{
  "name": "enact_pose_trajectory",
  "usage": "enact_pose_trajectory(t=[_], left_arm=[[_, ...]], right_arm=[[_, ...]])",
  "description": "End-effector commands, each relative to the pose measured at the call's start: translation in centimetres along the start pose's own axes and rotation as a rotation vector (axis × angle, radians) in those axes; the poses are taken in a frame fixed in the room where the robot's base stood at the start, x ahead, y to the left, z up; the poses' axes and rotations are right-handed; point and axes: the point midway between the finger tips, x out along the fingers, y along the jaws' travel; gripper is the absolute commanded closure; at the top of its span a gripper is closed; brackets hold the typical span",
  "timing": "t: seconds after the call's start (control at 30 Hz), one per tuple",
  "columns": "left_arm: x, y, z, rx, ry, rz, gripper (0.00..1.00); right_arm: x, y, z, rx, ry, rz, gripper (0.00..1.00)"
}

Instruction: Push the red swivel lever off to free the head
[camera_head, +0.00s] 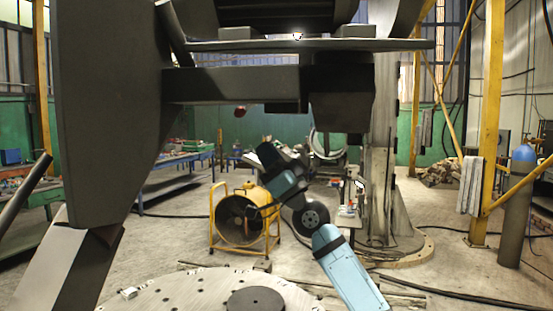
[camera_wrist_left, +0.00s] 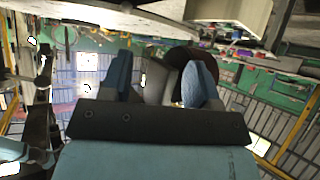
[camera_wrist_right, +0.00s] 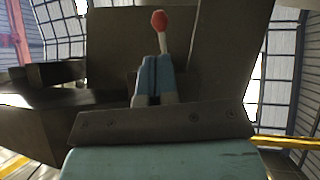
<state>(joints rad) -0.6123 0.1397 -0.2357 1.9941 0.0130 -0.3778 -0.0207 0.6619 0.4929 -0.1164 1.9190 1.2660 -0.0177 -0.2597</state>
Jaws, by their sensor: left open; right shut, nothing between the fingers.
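The red swivel lever shows as a red knob (camera_head: 240,111) under the dark column head (camera_head: 235,85) in the head view. In the right wrist view its red knob (camera_wrist_right: 159,19) sits on a pale stem just beyond my fingertips, and the stem's lower part is hidden behind them. My right gripper (camera_head: 263,151) is raised below and slightly right of the knob. Its blue fingers (camera_wrist_right: 154,60) are shut and empty; I cannot tell whether they touch the stem. My left gripper (camera_wrist_left: 158,68) shows only in the left wrist view, open and empty.
A large dark plate (camera_head: 110,100) hangs at the left. A round drilled table (camera_head: 190,290) lies below. A yellow-framed fan (camera_head: 240,217), a pillar (camera_head: 380,160), a yellow post (camera_head: 490,120) and a gas cylinder (camera_head: 515,210) stand beyond. Open floor lies between them.

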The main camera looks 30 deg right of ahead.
Motion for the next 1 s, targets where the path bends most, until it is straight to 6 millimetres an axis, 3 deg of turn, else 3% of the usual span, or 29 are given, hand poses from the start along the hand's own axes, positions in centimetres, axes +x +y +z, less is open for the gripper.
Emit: enact_pose_trajectory(t=[0.03, 0.2, 0.4, 1.0], left_arm=[[-0.5, 0.0, -0.9, 0.000, 0.002, 0.000, 0.45], [-1.2, 0.0, -1.9, 0.000, 0.005, -0.001, 0.45], [-1.6, 0.0, -2.4, 0.000, 0.003, -0.001, 0.45], [-1.3, 0.0, -1.6, -0.001, -0.005, -0.001, 0.45]], right_arm=[[1.6, -0.1, -0.3, 0.003, 0.002, -0.001, 1.00], [4.8, -0.1, -0.2, 0.002, 0.000, -0.001, 1.00], [7.1, 0.0, -0.1, 0.000, 0.000, 0.000, 1.00], [7.5, 0.0, 0.1, 0.001, 0.007, 0.000, 1.00]])
